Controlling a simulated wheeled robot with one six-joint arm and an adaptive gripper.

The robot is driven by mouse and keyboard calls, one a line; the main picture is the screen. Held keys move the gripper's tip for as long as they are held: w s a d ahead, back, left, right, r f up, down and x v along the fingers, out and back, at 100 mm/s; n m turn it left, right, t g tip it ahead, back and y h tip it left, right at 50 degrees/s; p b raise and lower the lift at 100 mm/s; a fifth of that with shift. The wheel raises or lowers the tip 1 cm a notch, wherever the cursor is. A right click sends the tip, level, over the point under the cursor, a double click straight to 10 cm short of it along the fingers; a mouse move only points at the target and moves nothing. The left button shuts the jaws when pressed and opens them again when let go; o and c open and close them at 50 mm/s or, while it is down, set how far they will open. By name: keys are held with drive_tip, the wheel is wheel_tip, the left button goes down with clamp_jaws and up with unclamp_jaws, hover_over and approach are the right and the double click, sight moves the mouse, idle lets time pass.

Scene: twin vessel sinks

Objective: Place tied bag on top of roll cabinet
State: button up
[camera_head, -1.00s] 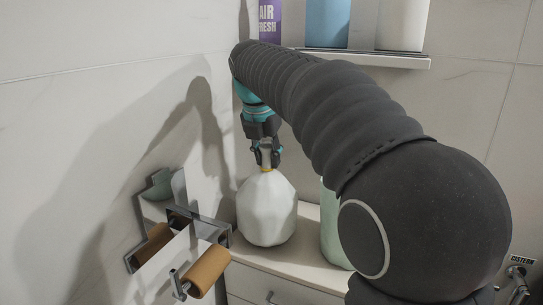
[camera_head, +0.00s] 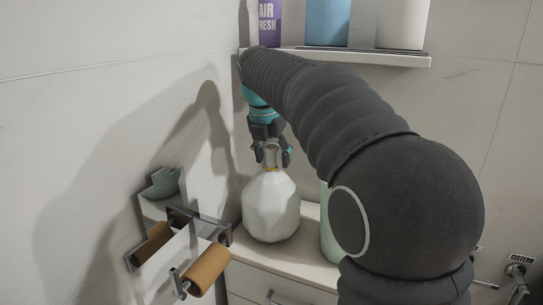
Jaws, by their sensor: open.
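The tied bag (camera_head: 270,209) is white and faceted, with a yellow tie at its neck. It stands upright on the roll cabinet (camera_head: 300,262), a pale drawer unit in the corner. My gripper (camera_head: 271,157) is just above the bag, pointing down, with its fingers spread apart on either side of the bag's narrow top. I cannot tell whether a finger touches the neck.
A pale green container (camera_head: 329,228) stands to the right of the bag, partly hidden by my arm. A wall holder with a brown roll (camera_head: 207,270) juts out at the left. A shelf (camera_head: 368,58) with several containers hangs above.

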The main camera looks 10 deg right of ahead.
sight(271, 144)
drive_tip(key=p+v, duration=0.1)
drive_tip(key=v, duration=0.4)
drive_tip(key=shift+r, duration=0.25)
drive_tip(key=s+a+b, duration=0.1)
drive_tip(key=s+a, duration=0.6)
drive_tip(key=s, duration=0.2)
drive_tip(key=shift+s, duration=0.35)
drive_tip(key=s+d+f+m+t+y, duration=0.1)
drive_tip(key=s+d+f+m, duration=0.3)
drive_tip(key=s+f+m, duration=0.5)
drive_tip(key=s+d+f+m+t+y, duration=0.1)
drive_tip(key=s+d+f+m, duration=0.4)
drive_tip(key=s+f+m, duration=0.5)
drive_tip(key=m, duration=0.9)
drive_tip(key=shift+d+f+m+t, duration=0.25)
drive_tip(key=shift+f+m+t, duration=0.1)
drive_tip(key=shift+m+t, duration=0.05)
